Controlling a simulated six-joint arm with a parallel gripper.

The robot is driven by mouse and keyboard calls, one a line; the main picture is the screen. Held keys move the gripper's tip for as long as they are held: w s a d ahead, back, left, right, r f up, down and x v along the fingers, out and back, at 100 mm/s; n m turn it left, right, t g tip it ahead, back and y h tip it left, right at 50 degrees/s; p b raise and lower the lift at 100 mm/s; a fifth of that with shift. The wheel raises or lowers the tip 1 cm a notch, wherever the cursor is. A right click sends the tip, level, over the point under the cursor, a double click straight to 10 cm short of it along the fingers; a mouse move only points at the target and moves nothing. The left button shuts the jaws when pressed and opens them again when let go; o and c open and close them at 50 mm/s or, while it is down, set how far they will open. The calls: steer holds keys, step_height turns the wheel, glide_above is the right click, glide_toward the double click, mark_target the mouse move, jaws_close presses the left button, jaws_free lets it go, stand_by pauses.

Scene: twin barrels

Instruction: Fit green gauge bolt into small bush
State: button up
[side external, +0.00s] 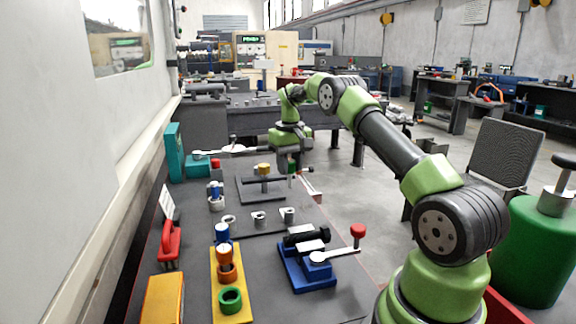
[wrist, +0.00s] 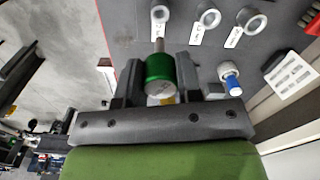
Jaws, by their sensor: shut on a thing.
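My gripper (wrist: 160,85) is shut on the green gauge bolt (wrist: 160,72), holding it by its green head. Its thin metal shank points toward the row of bushes. In the side view the bolt (side external: 291,169) hangs below my gripper, above the bench and beyond the row. Three pale ring-shaped bushes stand in a row: one in line with the shank (wrist: 160,13), a middle one (wrist: 210,17) and one farther right (wrist: 255,22). The first also shows in the side view (side external: 288,215). The labels are too small to read, so I cannot tell which is the small bush.
A blue-topped bolt in a white collar (side external: 215,193) stands left of my gripper. A yellow-topped post (side external: 263,170) with a dark bar is close by. A blue fixture with a red-knobbed lever (side external: 308,272) and a yellow block with coloured rings (side external: 229,300) lie nearer the camera.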

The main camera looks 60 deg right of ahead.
mark_target(290, 187)
steer(key=shift+f, duration=2.9)
steer(key=shift+f, duration=2.2)
steer(key=o, duration=1.1)
step_height(290, 187, up, 10)
steer(key=shift+f, duration=0.1)
